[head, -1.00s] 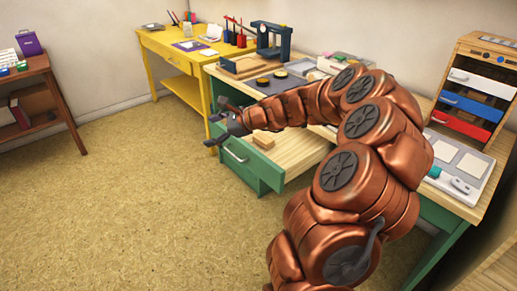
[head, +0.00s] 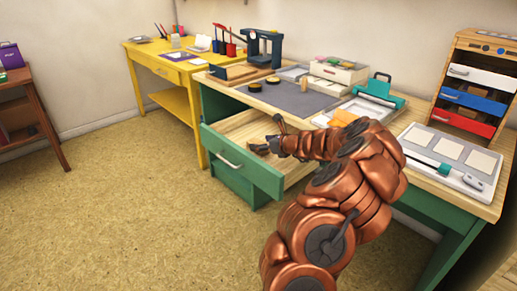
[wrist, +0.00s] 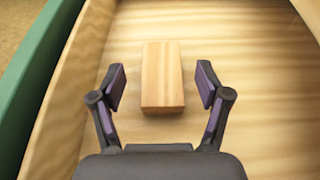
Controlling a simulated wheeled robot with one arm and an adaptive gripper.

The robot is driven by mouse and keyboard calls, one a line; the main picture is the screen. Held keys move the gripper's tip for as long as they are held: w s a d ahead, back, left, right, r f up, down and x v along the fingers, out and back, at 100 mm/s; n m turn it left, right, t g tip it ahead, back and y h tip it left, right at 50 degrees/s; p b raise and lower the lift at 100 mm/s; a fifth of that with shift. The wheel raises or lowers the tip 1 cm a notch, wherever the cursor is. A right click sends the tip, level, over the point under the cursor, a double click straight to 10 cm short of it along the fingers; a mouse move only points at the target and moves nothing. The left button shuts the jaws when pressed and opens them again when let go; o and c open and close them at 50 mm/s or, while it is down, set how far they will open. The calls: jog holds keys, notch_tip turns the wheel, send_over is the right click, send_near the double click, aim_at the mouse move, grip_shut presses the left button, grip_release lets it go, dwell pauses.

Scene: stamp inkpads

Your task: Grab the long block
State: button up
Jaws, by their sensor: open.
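The long block (wrist: 162,75) is a plain light-wood bar lying flat inside the open drawer (wrist: 240,130), its length pointing away from my gripper in the wrist view. My gripper (wrist: 161,88) is open, with one finger on each side of the block and a visible gap on both sides. In the head view my gripper (head: 264,146) reaches down into the green-fronted drawer (head: 240,161). The block is not clearly visible there, hidden by my gripper and arm.
The drawer's green front (wrist: 35,70) rises at the left in the wrist view. Above the drawer, the worktop holds a dark mat (head: 292,98), a teal-handled device (head: 380,88) and a tray (head: 455,160). A yellow desk (head: 165,68) stands behind, left.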

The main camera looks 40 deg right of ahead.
aim_at(255, 141)
jog(key=x, duration=0.2)
jog(key=b+x, duration=0.1)
jog(key=shift+w+f, duration=0.25)
jog(key=shift+f, duration=0.2)
jog(key=shift+w, duration=0.4)
jog(key=shift+c, duration=0.4)
jog(key=c, duration=1.2)
